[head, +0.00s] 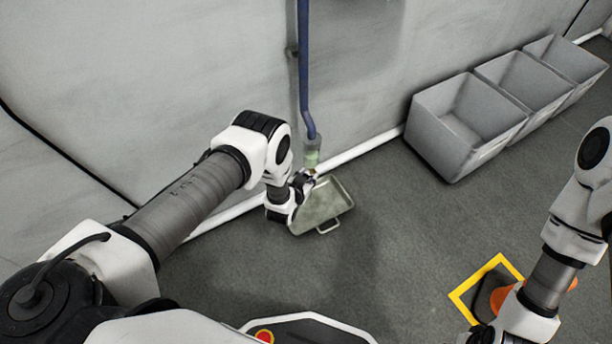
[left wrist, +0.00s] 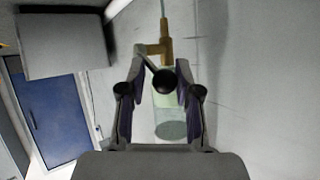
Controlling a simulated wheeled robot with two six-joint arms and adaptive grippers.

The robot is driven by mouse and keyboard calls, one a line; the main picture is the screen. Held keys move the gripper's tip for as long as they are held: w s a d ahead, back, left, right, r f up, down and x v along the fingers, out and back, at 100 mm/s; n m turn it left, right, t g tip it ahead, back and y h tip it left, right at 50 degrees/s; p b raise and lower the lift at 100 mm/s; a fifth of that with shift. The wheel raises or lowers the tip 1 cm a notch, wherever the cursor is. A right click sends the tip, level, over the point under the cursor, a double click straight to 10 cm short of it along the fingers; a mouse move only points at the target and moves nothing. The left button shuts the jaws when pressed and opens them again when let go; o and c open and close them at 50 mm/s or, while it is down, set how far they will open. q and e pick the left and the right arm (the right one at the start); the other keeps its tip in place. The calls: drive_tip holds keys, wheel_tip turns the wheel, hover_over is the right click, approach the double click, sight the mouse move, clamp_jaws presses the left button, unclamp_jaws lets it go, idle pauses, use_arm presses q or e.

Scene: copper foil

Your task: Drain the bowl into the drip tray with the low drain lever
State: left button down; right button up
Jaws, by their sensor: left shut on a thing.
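The drip tray (head: 328,205), a shallow pale metal pan with handles, lies on the floor by the wall. Above it hangs a small pale-green clear bowl (head: 312,158) at the lower end of a blue pipe. The bowl (left wrist: 172,112) also shows in the left wrist view, with a brass fitting (left wrist: 157,48). The drain lever's black ball knob (left wrist: 164,82) is between the fingers of my left gripper (head: 303,182), which is shut on it. No stream of liquid can be made out. My right gripper is at the bottom right of the head view, its fingers mostly hidden.
Several grey open bins (head: 470,120) stand along the wall at the right. A yellow floor marking (head: 487,276) with an orange object (head: 499,299) is near my right arm. The floor between tray and marking is clear. The blue pipe (head: 304,70) runs down the wall.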

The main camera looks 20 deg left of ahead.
use_arm(q)
drive_tip(key=shift+w+a+r, duration=0.2)
drive_tip(key=shift+a+r, duration=0.05)
drive_tip(key=shift+a, duration=0.15)
drive_tip(key=c, duration=1)
unclamp_jaws()
drive_tip(key=shift+a, duration=0.1)
drive_tip(key=shift+s+d+f, duration=0.1)
drive_tip(key=shift+d, duration=0.2)
drive_tip(key=shift+s, duration=0.1)
